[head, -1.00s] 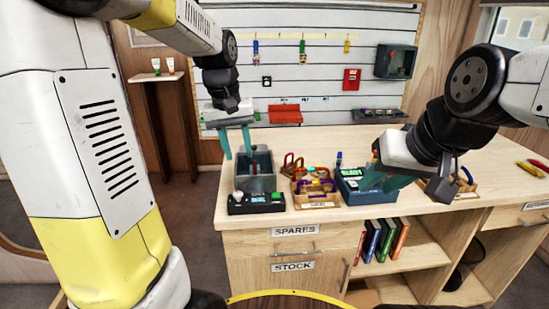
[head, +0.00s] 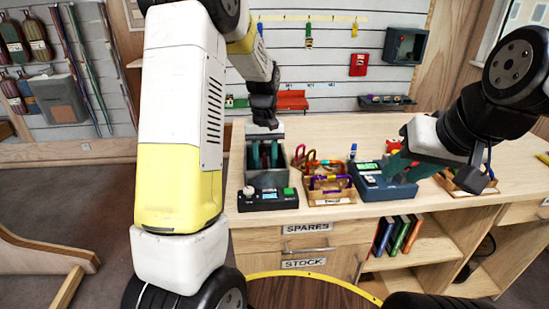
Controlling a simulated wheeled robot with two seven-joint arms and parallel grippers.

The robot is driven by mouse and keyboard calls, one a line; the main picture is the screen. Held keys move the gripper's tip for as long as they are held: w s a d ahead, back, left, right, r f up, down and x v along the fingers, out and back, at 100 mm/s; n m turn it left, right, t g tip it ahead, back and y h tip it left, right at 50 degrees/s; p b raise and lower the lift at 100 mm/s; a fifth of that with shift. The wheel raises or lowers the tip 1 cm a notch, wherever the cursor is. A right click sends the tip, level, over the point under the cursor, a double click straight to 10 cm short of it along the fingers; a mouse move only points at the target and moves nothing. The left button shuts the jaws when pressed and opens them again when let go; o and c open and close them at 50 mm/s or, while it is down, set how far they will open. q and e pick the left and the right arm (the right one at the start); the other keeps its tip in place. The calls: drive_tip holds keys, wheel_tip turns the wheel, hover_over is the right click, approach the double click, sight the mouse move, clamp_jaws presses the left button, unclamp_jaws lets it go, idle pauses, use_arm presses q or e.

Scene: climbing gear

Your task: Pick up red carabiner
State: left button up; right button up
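A red carabiner-like loop (head: 298,156) stands on the bench behind the wooden tray, right of the grey bin; its full outline is too small to make out. My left gripper (head: 264,155) is left of it, pointing down with its teal fingers apart, at the grey open bin (head: 266,179); whether it holds anything is unclear. My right gripper (head: 396,168) slants down over the dark blue box (head: 385,186). Its fingers overlap in view, so its opening is unclear. A small red thing (head: 392,146) shows just behind it.
A wooden tray (head: 330,199) with purple and yellow gear sits mid-bench. A black control box (head: 268,199) with a green button is at the front edge. Another wooden tray (head: 462,187) stands at right. The bench behind the trays is mostly clear.

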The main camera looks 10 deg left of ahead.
use_arm(q)
drive_tip(key=shift+f, duration=0.25)
clamp_jaws()
idle(1.3)
